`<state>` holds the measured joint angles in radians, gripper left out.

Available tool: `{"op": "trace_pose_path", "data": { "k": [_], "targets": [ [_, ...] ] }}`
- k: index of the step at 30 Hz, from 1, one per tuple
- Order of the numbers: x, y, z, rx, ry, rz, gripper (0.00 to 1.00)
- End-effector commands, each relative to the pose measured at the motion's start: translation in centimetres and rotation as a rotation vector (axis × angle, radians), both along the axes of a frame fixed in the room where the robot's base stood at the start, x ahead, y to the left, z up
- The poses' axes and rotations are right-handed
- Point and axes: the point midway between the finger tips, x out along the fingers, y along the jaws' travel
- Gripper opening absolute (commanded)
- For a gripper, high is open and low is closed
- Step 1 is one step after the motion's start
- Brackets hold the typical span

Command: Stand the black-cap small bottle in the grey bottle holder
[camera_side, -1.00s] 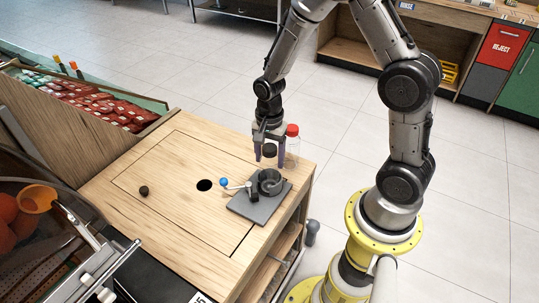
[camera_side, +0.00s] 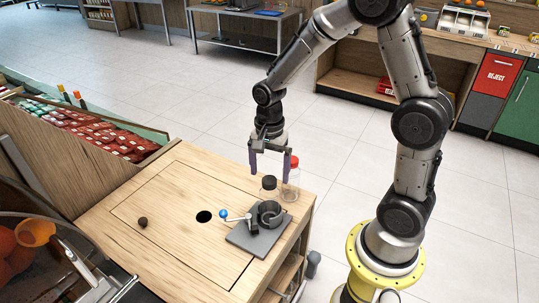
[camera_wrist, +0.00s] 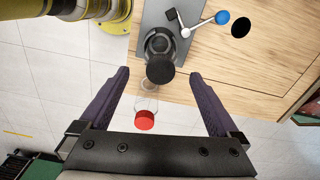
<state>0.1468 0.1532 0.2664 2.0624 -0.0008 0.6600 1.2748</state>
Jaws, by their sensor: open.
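The clear small bottle with a black cap (camera_side: 268,183) stands upright, with its lower part within the ring of the grey bottle holder (camera_side: 250,238) as far as I can tell. In the wrist view its black cap (camera_wrist: 160,70) overlaps the holder's clamp, which hides how deep the base sits. My gripper (camera_side: 270,176) is open and empty above the bottle. Its fingers hang either side of the cap, apart from it. In the wrist view my gripper (camera_wrist: 158,75) also shows a wide gap around the cap.
A clear bottle with a red cap (camera_side: 292,163) stands close behind the holder. The holder's lever ends in a blue ball (camera_side: 223,214). A round hole (camera_side: 204,216) and a small dark cap-like object (camera_side: 143,222) are on the wooden table, whose left part is mostly clear.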

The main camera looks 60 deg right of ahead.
Motion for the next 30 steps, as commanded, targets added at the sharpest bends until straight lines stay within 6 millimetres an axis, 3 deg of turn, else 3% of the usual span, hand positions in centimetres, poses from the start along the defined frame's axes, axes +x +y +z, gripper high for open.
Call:
{"op": "trace_pose_path", "data": {
  "k": [6,13,17,24,30],
  "targets": [
    [0.1,0.0,4.0,0.000,-0.004,0.000,0.97],
    [-0.1,0.1,6.0,-0.001,-0.006,0.014,0.97],
    [-1.3,0.7,8.2,-0.011,-0.054,0.137,0.97],
    [-7.5,3.0,14.1,-0.101,-0.232,0.675,0.97],
    [-13.0,4.3,16.2,-0.234,-0.349,1.109,0.97]
  ]
}}
